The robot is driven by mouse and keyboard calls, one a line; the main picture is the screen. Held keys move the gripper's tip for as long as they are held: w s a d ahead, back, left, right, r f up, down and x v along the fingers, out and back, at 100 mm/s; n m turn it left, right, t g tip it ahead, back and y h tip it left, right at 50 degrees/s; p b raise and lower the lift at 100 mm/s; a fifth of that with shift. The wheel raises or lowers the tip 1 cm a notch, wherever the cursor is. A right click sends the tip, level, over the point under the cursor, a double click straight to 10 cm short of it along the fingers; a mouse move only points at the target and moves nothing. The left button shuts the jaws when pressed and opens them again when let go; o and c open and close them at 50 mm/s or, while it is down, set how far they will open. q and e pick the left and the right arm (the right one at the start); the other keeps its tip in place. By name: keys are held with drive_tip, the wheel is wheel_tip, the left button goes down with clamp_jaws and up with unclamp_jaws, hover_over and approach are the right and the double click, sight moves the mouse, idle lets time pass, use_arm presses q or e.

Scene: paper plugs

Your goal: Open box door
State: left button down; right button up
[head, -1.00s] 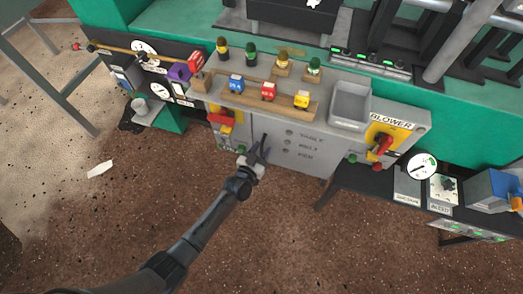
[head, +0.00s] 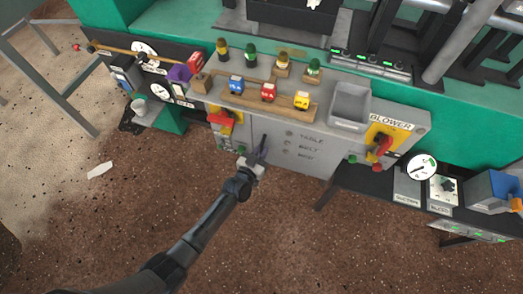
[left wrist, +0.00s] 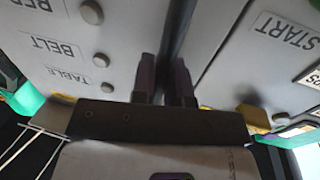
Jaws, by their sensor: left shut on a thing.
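The grey box door (head: 300,158) is on the front of the box under the bench, with knobs labelled TABLE and BELT and a third one. It looks shut. A dark upright handle (head: 264,142) is at its left edge. My left gripper (head: 260,158) is at the lower part of this handle. In the left wrist view, the door (left wrist: 110,35) fills the upper left, and the dark handle (left wrist: 180,35) runs between my two fingers (left wrist: 164,82). The fingers are shut on it. My right gripper is not in view.
A red-handled switch (head: 222,119) is just left of the door, and a blower switch (head: 384,146) is to its right. Blue, red and yellow blocks stand on a wooden rack (head: 250,99) above. The brown floor (head: 290,230) in front is clear.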

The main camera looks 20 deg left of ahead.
use_arm(q)
drive_tip(key=s+d+p, duration=1)
drive_tip(key=s+d, duration=0.3)
drive_tip(key=s, duration=0.5)
drive_tip(key=shift+f, duration=0.1)
drive_tip(key=c, duration=1.1)
unclamp_jaws()
drive_tip(key=shift+w+d, duration=0.1)
drive_tip(key=shift+w, duration=0.05)
drive_tip(key=shift+c, duration=0.2)
